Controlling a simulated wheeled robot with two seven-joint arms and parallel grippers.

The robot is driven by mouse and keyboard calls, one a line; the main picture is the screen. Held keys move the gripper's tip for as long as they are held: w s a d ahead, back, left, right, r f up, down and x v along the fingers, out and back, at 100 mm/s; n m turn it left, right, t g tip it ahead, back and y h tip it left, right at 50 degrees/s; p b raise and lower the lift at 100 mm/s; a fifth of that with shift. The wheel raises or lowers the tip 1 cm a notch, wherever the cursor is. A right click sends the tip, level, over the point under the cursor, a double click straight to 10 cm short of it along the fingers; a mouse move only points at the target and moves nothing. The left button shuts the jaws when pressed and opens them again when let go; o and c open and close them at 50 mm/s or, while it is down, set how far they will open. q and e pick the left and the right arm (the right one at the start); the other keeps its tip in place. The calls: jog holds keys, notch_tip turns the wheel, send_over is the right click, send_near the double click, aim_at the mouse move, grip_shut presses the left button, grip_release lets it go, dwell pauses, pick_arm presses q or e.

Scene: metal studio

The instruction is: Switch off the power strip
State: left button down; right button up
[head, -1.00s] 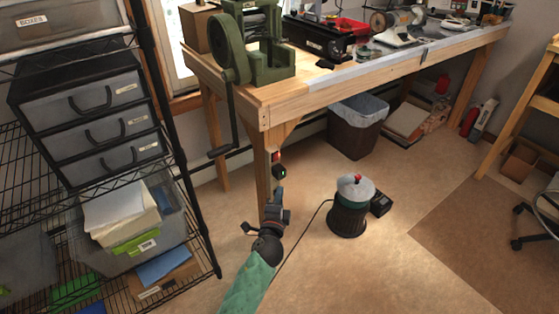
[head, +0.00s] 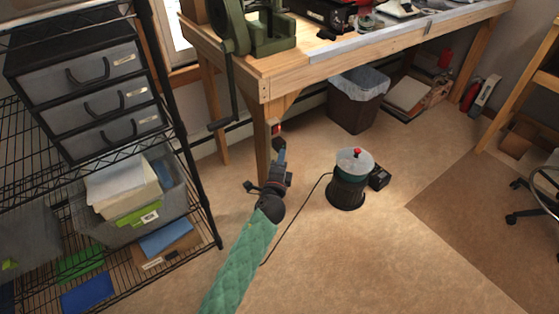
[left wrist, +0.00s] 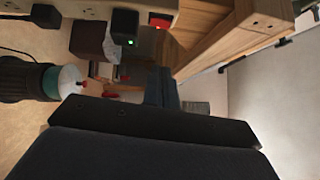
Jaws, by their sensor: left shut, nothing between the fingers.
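The power strip (left wrist: 90,10) is a beige bar with sockets across the top of the left wrist view, fixed at the wooden bench leg. Its red switch (left wrist: 161,20) shows at the strip's right part, and also as a small red spot in the head view (head: 277,128). A black plug block (left wrist: 124,24) with a small green light sits in the strip left of the switch. My left gripper (head: 281,148) is shut and empty, just below the red switch in the head view. Its fingers (left wrist: 161,86) also show below the switch in the left wrist view; contact cannot be told. My right gripper is not in view.
A wooden workbench (head: 330,75) stands above. A black wire shelf (head: 185,165) stands at left. A dark canister with a pale lid (head: 349,180) and a cable stands on the floor right of my arm. A bin (head: 357,105) is under the bench.

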aim_at(278, 145)
pick_arm(q)
jog(key=w, duration=0.4)
jog(key=w+d, duration=0.1)
jog(key=w, duration=0.1)
jog(key=shift+r, duration=0.35)
jog(key=shift+w+a+r+p, duration=0.1)
jog(key=shift+w+a+p, duration=0.2)
jog(key=shift+w+a, duration=0.75)
jog(key=shift+w, duration=0.4)
jog(key=shift+w+a, duration=0.15)
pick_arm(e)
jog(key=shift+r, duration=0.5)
